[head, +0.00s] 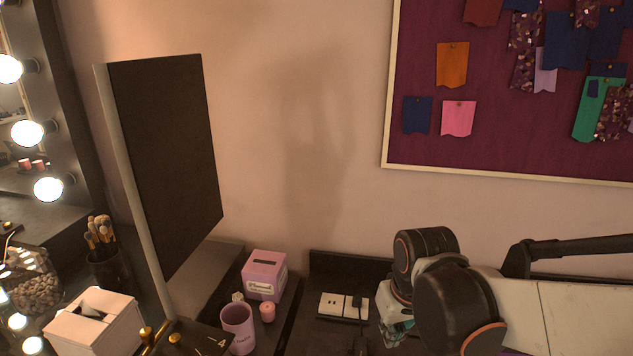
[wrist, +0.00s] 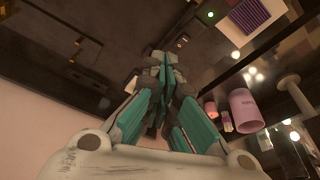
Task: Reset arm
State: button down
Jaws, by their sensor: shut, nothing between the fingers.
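My gripper (head: 393,325) hangs in front of my arm at the lower right of the head view, partly hidden behind the arm's dark joints. In the wrist view its teal-padded fingers (wrist: 163,62) are closed together and hold nothing. A white double socket (head: 343,306) with a black plug in it lies just left of the gripper in the head view. The lit bulbs (head: 27,133) of the mirror frame stand at the far left, well away from the gripper.
A dark hinged panel (head: 165,160) stands upright at left. On the dark counter are a lilac cup (head: 238,326), which also shows in the wrist view (wrist: 246,110), a pink box (head: 265,274), a small candle (head: 267,312) and a tissue box (head: 96,322). A pinboard (head: 480,150) hangs above my arm.

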jog(key=s+d+r+m+t+b, duration=0.2)
jog(key=s+d+r+t+b, duration=0.1)
jog(key=s, duration=0.6)
jog(key=shift+d+r+t, duration=0.65)
jog(key=shift+d+t, duration=0.05)
jog(key=shift+d, duration=0.6)
jog(key=w+a+f+n+g+p, duration=0.3)
jog(key=w+a+n+g, duration=0.5)
jog(key=w+a+n, duration=0.3)
jog(key=w+n, duration=0.3)
jog(key=n, duration=0.1)
dwell(0.3)
jog(key=f+b, duration=0.1)
jog(key=f, duration=0.3)
jog(key=s+f+b, duration=0.1)
jog(key=f+b, duration=0.1)
jog(key=f, duration=0.3)
jog(key=f+b, duration=0.1)
jog(key=f, duration=0.4)
jog(key=shift+s, duration=0.2)
